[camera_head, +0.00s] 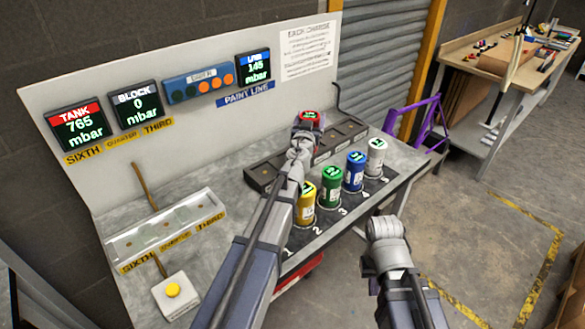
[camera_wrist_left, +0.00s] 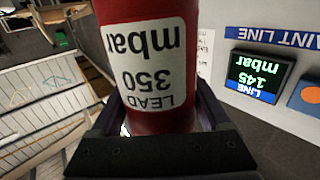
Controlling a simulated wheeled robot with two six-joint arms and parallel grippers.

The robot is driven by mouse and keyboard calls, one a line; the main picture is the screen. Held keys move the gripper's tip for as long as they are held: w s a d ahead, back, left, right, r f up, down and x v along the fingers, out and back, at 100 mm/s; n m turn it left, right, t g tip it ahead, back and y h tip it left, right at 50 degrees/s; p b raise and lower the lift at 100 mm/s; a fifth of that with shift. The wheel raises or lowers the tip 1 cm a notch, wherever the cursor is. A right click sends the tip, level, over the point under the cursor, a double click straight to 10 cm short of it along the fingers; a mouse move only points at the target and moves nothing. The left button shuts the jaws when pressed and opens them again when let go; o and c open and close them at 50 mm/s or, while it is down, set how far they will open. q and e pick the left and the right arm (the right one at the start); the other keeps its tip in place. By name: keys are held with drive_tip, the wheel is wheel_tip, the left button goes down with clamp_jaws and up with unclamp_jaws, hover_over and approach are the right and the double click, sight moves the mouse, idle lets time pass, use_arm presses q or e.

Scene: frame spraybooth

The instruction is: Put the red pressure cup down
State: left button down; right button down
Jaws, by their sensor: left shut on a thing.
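The red pressure cup (camera_head: 312,117) has a green mark on its top. In the left wrist view the cup (camera_wrist_left: 150,65) is upside down and its white label reads "LEAD 350 mbar". My left gripper (camera_head: 304,138) is shut on it, with a finger on each side of the cup. The cup shows over the dark slotted block (camera_head: 262,176) on the bench; I cannot tell whether its base touches the block. My right gripper (camera_head: 384,228) is empty-looking at the bench's front right, and its fingers are not clear.
Yellow (camera_head: 305,203), green (camera_head: 331,187), blue (camera_head: 354,171) and white (camera_head: 376,155) cups stand on a numbered dark mat at the bench front. A clear tray (camera_head: 165,230) lies left, near a yellow button box (camera_head: 174,293). Gauges line the back panel.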

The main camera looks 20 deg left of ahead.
use_arm(q)
drive_tip(key=shift+a, duration=0.1)
drive_tip(key=s+a+n+g+y, duration=0.1)
drive_tip(key=s+a+n+y, duration=0.15)
drive_tip(key=a, duration=0.55)
drive_tip(key=s+a+n+g+y, duration=0.1)
drive_tip(key=s+a+n+y, duration=0.2)
drive_tip(key=a, duration=0.4)
wheel_tip(320, 180, down, 6)
drive_tip(key=m+b, duration=0.1)
drive_tip(key=b, duration=0.5)
drive_tip(key=shift+w, duration=0.2)
drive_tip(key=shift+y, duration=0.25)
wheel_tip(320, 180, down, 4)
drive_tip(key=b, duration=0.3)
drive_tip(key=shift+r+b, duration=0.15)
drive_tip(key=shift+b, duration=0.2)
